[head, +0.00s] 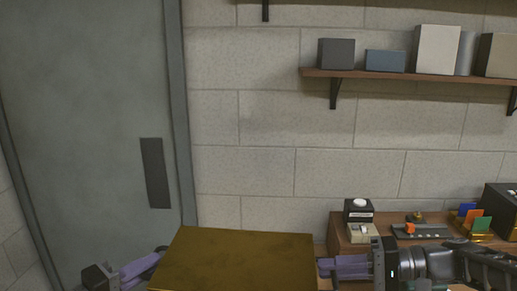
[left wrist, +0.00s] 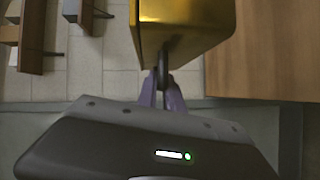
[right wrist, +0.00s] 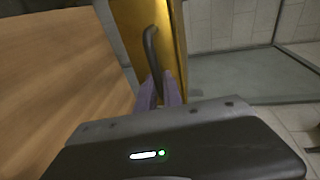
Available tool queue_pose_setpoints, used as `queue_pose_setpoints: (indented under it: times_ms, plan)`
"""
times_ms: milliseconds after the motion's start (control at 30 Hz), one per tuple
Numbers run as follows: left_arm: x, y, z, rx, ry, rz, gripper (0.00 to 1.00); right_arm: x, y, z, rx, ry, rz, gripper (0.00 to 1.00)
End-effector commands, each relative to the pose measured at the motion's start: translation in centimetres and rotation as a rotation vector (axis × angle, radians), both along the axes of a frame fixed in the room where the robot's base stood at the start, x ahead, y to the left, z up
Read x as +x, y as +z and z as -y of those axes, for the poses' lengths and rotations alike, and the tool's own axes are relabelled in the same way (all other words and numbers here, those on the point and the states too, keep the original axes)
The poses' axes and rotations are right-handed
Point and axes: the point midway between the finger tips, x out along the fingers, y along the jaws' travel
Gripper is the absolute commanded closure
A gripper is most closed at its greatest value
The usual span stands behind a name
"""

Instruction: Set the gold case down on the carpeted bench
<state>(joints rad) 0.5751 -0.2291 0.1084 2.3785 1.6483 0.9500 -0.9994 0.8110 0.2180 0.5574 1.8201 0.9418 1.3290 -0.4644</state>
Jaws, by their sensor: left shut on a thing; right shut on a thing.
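The gold case (head: 237,260) is at the bottom centre of the head view, its lower part cut off by the frame. My left gripper (head: 150,265) is at its left side and my right gripper (head: 335,266) at its right side. In the left wrist view the left fingers (left wrist: 162,92) are shut on a dark handle on the end of the case (left wrist: 185,25). In the right wrist view the right fingers (right wrist: 160,90) are shut on a dark handle (right wrist: 151,48) on the case (right wrist: 175,45). I cannot make out a carpeted surface in any view.
A wooden worktop (head: 345,232) with small boxes and parts is at the right, behind my right arm. A wall shelf (head: 440,77) holds several boxes. A grey door (head: 90,120) is at the left. Wooden furniture (left wrist: 32,45) stands on the tiled floor in the left wrist view.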

Motion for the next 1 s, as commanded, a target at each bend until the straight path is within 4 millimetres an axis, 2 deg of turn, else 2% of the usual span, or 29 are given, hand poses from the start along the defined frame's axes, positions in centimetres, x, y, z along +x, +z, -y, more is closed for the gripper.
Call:
queue_pose_setpoints:
  times_ms: [267,467,667,1000]
  plan:
    - [0.1,0.0,-0.2,-0.001,0.005,0.002,1.0,0.0,-0.1,0.1,0.001,-0.003,0.001,1.0]
    - [-0.1,-1.0,-0.2,-0.001,0.004,0.001,1.0,-0.1,-1.0,0.1,0.001,-0.003,0.0,1.0]
    - [-0.4,-3.0,-0.2,-0.003,0.005,-0.002,1.0,-0.4,-3.0,0.1,0.002,-0.002,-0.001,1.0]
    - [-1.0,-7.6,-0.2,-0.003,0.004,-0.002,1.0,-1.0,-7.6,0.1,0.002,-0.004,-0.002,1.0]
